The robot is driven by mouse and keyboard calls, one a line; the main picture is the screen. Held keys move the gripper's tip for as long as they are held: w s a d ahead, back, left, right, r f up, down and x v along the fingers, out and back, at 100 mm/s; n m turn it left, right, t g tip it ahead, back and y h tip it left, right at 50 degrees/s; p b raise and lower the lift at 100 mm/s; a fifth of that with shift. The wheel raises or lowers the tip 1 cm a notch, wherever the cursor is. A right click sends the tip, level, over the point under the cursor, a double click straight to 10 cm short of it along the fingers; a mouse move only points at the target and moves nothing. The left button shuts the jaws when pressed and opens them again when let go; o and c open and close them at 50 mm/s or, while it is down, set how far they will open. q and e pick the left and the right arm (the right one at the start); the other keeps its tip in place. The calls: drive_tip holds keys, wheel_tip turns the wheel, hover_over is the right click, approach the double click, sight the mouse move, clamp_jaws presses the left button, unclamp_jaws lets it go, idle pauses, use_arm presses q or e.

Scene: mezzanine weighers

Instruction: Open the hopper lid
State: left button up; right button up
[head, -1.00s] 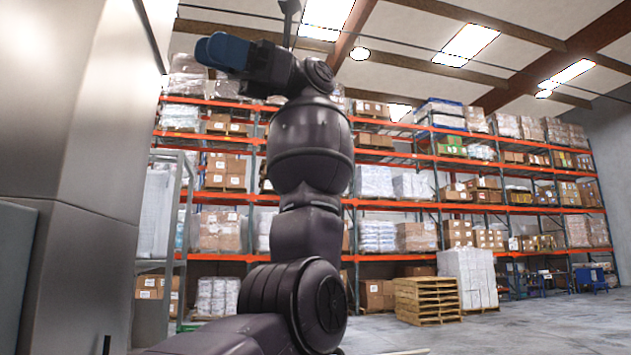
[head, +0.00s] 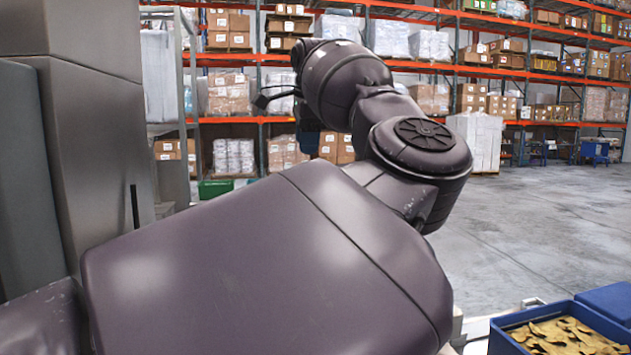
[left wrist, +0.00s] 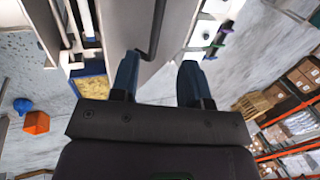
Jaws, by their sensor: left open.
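My left gripper (left wrist: 158,78) is open in the left wrist view, with two blue fingers wide apart and nothing between them. Beyond the fingertips is a pale grey panel (left wrist: 185,40) with a dark bar (left wrist: 155,28), bent at its lower end. The bar looks like a handle; I cannot tell for sure that the panel is the hopper lid. In the head view the left gripper (head: 308,133) is mostly hidden behind my own arm, and no lid can be picked out. My right gripper is not in view.
Tall grey cabinets (head: 90,120) stand close on the left. A blue bin (head: 600,320) of yellowish pieces is at the lower right; a bin like it shows in the left wrist view (left wrist: 92,68). Racks of boxes (head: 480,70) line the back. Floor (head: 540,220) at right is clear.

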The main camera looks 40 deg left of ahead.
use_arm(q)
drive_tip(key=b+x, duration=0.1)
drive_tip(key=x, duration=0.2)
drive_tip(key=b+x, duration=0.2)
drive_tip(key=x, duration=0.1)
drive_tip(key=b+x, duration=0.1)
drive_tip(key=x, duration=0.2)
drive_tip(key=shift+w+d+f, duration=0.25)
drive_tip(key=shift+w+f, duration=0.05)
drive_tip(key=shift+f, duration=0.05)
drive_tip(key=shift+b+x, duration=0.55)
drive_tip(key=shift+x, duration=0.3)
drive_tip(key=shift+a, duration=0.1)
drive_tip(key=shift+s+r, duration=0.1)
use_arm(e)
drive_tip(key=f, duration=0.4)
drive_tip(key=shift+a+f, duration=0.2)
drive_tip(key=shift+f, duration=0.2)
use_arm(q)
clamp_jaws()
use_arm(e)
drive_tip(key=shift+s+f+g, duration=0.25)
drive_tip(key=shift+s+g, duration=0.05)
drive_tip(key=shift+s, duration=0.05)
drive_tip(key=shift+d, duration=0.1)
